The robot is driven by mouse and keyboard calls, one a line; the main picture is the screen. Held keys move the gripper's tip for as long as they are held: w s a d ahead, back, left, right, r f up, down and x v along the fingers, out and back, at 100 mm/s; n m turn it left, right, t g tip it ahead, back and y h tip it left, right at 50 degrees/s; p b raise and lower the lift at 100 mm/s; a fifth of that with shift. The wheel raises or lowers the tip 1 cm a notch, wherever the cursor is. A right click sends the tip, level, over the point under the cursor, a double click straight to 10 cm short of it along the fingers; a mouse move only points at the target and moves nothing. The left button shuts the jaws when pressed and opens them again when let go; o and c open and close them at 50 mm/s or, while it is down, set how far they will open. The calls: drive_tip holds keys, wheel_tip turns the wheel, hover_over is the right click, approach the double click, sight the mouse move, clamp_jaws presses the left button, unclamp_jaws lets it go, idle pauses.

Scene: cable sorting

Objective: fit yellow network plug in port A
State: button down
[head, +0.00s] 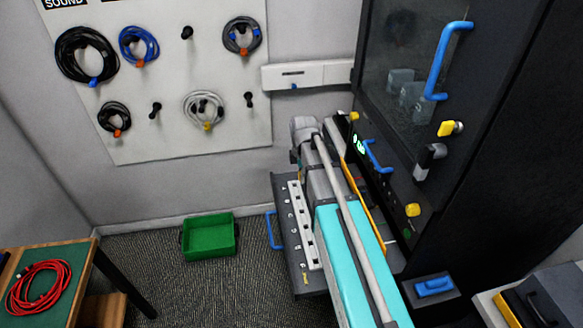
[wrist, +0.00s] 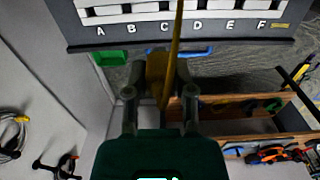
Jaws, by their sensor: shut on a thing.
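The yellow network plug (wrist: 157,68) is between the two fingers of my gripper (wrist: 156,88), which is shut on it. Its yellow cable (wrist: 176,40) runs up across the wrist view, in front of the port panel. The dark port panel (wrist: 78,44) carries a white strip with dark gaps and letters A to F; letter A (wrist: 100,30) is at the left. The plug shows apart from the strip, below letters B and C in the picture. The panel (head: 291,268) also shows in the head view, beside my arm, which hides the gripper and plug there.
A dark cabinet (head: 480,170) with blue handles stands at the right. A green bin (head: 209,237) is on the floor left of the panel. Coiled cables hang on a white wall board (head: 170,130). A red cable (head: 40,287) lies on the table at lower left.

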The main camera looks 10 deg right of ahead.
drive_tip(key=w+f+b, duration=0.8)
drive_tip(key=w, duration=0.5)
drive_tip(key=shift+w+f, duration=0.15)
drive_tip(key=shift+f, duration=0.2)
drive_tip(key=shift+d+f+b, duration=0.1)
drive_tip(key=shift+f+b, duration=0.05)
drive_tip(key=shift+b, duration=0.15)
drive_tip(key=shift+f+b, duration=1.95)
drive_tip(key=shift+f, duration=0.05)
drive_tip(key=shift+f+b, duration=1.45)
drive_tip(key=shift+b, duration=0.05)
idle(2.6)
